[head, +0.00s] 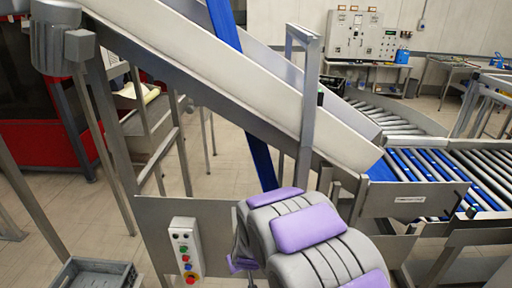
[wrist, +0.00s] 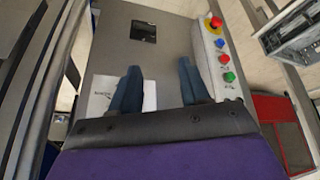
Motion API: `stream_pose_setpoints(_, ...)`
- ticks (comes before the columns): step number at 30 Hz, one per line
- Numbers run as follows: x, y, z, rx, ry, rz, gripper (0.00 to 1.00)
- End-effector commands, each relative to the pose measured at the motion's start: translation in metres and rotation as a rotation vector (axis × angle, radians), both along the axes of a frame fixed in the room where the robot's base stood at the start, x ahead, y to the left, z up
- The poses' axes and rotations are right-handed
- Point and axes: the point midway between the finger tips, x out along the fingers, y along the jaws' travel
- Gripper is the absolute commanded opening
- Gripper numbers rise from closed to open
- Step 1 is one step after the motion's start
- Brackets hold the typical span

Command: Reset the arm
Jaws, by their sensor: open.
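My gripper (wrist: 160,90) shows in the wrist view with its two dark blue-grey fingers spread apart and nothing between them. In the head view my arm's grey and purple links fill the bottom centre, and the gripper itself cannot be made out. The control box (head: 187,250) shows there to the left of my arm.
A sloped conveyor (head: 270,95) rises to the left above my arm, with a metal post (head: 308,105) beside it. A roller conveyor (head: 430,172) lies at the right. A grey crate (head: 95,274) sits at the lower left. Open floor shows at the left.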

Motion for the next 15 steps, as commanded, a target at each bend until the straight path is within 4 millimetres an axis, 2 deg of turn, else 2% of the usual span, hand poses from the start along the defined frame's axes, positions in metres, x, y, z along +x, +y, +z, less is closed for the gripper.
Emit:
stream_pose_setpoints(1,-0.010,-0.008,0.015,0.013,0.025,-0.013,0.46)
stream_pose_setpoints(6,-0.050,-0.035,0.053,0.042,0.130,-0.054,0.46)
stream_pose_setpoints(11,-0.096,-0.063,0.086,0.051,0.227,-0.099,0.46)
stream_pose_setpoints(15,-0.142,-0.088,0.109,0.042,0.317,-0.148,0.46)
